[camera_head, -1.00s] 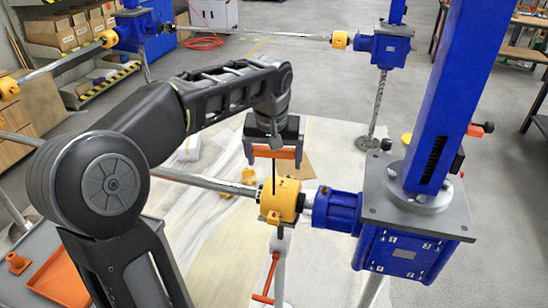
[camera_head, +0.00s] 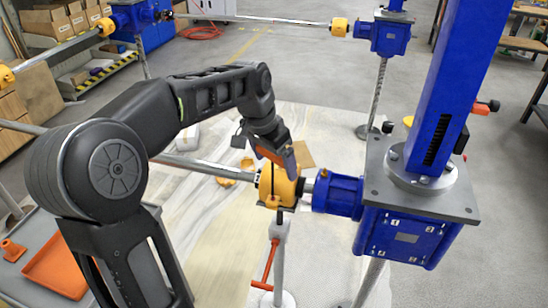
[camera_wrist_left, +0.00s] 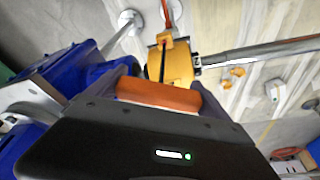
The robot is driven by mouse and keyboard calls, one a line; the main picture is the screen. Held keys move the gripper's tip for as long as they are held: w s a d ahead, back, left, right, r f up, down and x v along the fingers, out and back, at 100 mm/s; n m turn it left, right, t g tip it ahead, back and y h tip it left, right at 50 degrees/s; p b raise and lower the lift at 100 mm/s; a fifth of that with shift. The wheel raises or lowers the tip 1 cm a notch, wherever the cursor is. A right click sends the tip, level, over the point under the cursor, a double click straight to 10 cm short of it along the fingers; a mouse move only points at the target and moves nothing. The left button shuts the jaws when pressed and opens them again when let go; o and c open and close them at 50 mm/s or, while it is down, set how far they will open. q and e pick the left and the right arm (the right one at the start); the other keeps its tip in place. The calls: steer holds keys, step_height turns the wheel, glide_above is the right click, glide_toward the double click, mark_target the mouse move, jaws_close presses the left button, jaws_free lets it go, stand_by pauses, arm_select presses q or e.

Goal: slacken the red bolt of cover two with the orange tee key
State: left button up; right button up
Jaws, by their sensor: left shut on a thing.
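My left gripper (camera_head: 276,160) is shut on the orange handle of the tee key (camera_head: 270,153). The handle also shows in the left wrist view (camera_wrist_left: 157,96), across the jaws. The key's thin dark shaft runs from the handle to the yellow cover (camera_head: 281,186) around the shaft coupling beside the near blue gearbox. The cover also shows in the left wrist view (camera_wrist_left: 180,64). No number is readable on the cover. My right gripper is not in view.
The near blue gearbox (camera_head: 405,236) and its tall blue column (camera_head: 445,100) stand right of the cover. A stand with an orange-red lever (camera_head: 268,265) is below the cover. Loose yellow pieces (camera_head: 226,181) lie beyond the silver shaft (camera_head: 205,167). An orange tray (camera_head: 58,265) sits at lower left.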

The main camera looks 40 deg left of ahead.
arm_select(q)
steer(key=shift+f+b, duration=0.35)
steer(key=shift+f, duration=0.05)
stand_by(0.4)
stand_by(0.4)
steer(key=shift+a+n+y+b, duration=0.15)
steer(key=shift+n+y, duration=0.3)
steer(key=shift+n, duration=1.25)
steer(key=shift+a+n+y+b, duration=0.15)
steer(key=shift+n+y, duration=0.3)
steer(key=shift+n, duration=1.25)
steer(key=shift+d, duration=0.1)
steer(key=shift+r, duration=0.15)
steer(key=shift+r, duration=0.3)
steer(key=shift+p, duration=0.3)
step_height(320, 180, up, 7)
steer(key=p, duration=0.5)
